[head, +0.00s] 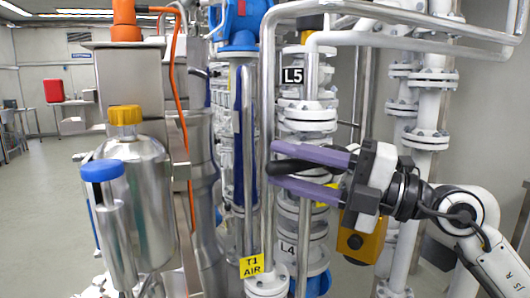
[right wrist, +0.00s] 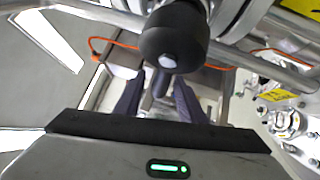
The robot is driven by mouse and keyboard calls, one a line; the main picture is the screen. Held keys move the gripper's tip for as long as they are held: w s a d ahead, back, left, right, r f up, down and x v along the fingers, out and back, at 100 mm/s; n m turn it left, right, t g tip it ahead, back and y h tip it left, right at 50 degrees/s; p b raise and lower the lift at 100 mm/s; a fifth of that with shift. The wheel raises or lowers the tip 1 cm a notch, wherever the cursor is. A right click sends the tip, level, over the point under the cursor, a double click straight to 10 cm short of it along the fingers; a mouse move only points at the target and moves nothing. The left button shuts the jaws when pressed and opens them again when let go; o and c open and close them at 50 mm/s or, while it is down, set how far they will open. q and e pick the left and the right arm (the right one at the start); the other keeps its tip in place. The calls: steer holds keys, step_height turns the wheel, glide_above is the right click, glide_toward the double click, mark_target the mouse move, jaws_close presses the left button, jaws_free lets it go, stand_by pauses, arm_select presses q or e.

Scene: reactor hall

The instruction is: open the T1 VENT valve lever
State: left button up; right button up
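My right gripper (head: 274,164) reaches in from the right in the head view, its two purple fingers spread one above the other. A black lever handle (head: 289,166) shows in the gap between them. No firm grip on it shows. In the right wrist view the fingers (right wrist: 157,103) stand apart, with a dark rounded piece (right wrist: 160,80) between them and a large black rounded end (right wrist: 172,40) above. A yellow tag (head: 328,194) is partly hidden behind the lower finger, so its words cannot be read. My left gripper is not in view.
A vertical steel pipe (head: 267,110) stands close to the fingertips. A yellow T1 AIR tag (head: 251,265) is lower down. White flanged columns marked L5 (head: 292,76) and L4 stand behind. A yellow box (head: 362,241) hangs below my gripper. Steel vessels (head: 140,200) stand left.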

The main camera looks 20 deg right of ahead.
steer(key=p+x, duration=0.1)
steer(key=x, duration=0.3)
steer(key=shift+w, duration=0.15)
jaws_close()
